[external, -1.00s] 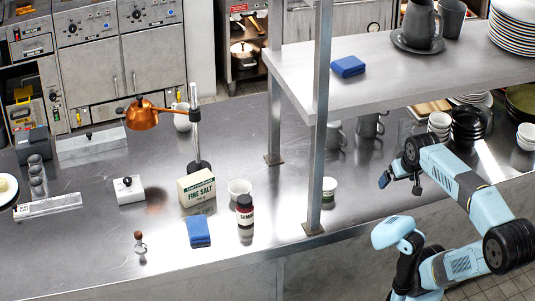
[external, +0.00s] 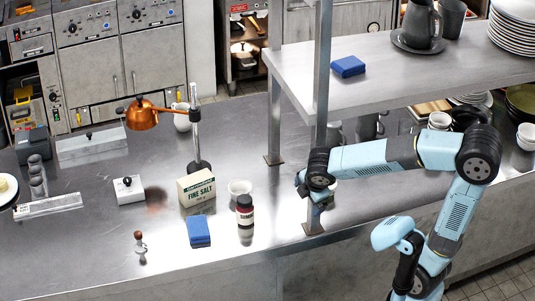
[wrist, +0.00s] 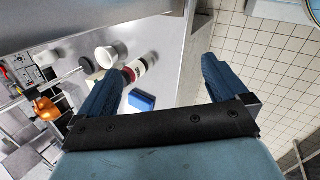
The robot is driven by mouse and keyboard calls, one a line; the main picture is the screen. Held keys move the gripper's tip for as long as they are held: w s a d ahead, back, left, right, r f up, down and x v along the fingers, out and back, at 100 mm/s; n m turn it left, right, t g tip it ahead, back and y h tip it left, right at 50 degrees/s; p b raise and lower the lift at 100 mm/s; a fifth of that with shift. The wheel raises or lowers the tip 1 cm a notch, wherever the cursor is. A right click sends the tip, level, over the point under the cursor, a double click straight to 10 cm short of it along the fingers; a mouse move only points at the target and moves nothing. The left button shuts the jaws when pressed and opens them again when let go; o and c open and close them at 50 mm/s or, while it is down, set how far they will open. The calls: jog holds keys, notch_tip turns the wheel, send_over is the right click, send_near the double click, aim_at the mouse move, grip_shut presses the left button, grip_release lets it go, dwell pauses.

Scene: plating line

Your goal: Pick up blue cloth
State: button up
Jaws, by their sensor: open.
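A folded blue cloth (external: 199,231) lies on the steel counter near its front edge, in front of the salt box. In the wrist view the blue cloth (wrist: 141,100) shows beyond the left finger. A second folded blue cloth (external: 348,66) lies on the raised shelf. My gripper (external: 308,194) is beside the shelf post, to the right of the counter cloth and apart from it. In the wrist view my gripper (wrist: 160,80) has its two fingers spread wide with nothing between them.
A dark sauce bottle (external: 245,216), a white bowl (external: 239,189) and a fine salt box (external: 197,188) stand close to the counter cloth. The metal shelf post (external: 319,120) rises beside my gripper. A small shaker (external: 140,242) stands left. The counter's front edge is nearby.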

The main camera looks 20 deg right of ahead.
jog(key=w+a+f+n+t, duration=0.1)
jog(key=w+a+f+n, duration=0.2)
jog(key=a, duration=0.4)
jog(key=a+f+n+t, duration=0.1)
jog(key=a+f+n, duration=0.1)
jog(key=a+n, duration=0.4)
jog(key=n+t+h, duration=0.1)
jog(key=n+t, duration=0.4)
jog(key=t, duration=0.1)
send_near(198, 228)
jog(key=v, duration=0.3)
jog(key=shift+s+a, duration=0.15)
jog(key=shift+s, duration=0.1)
jog(key=shift+w+a+f, duration=0.1)
jog(key=shift+w+f, duration=0.05)
jog(key=shift+w, duration=0.05)
jog(key=x, duration=0.7)
jog(key=shift+w, duration=0.2)
jog(key=shift+d+x, duration=0.1)
jog(key=shift+x, duration=1.45)
jog(key=shift+d+x, duration=0.15)
jog(key=shift+x, duration=1.35)
jog(key=c, duration=1)
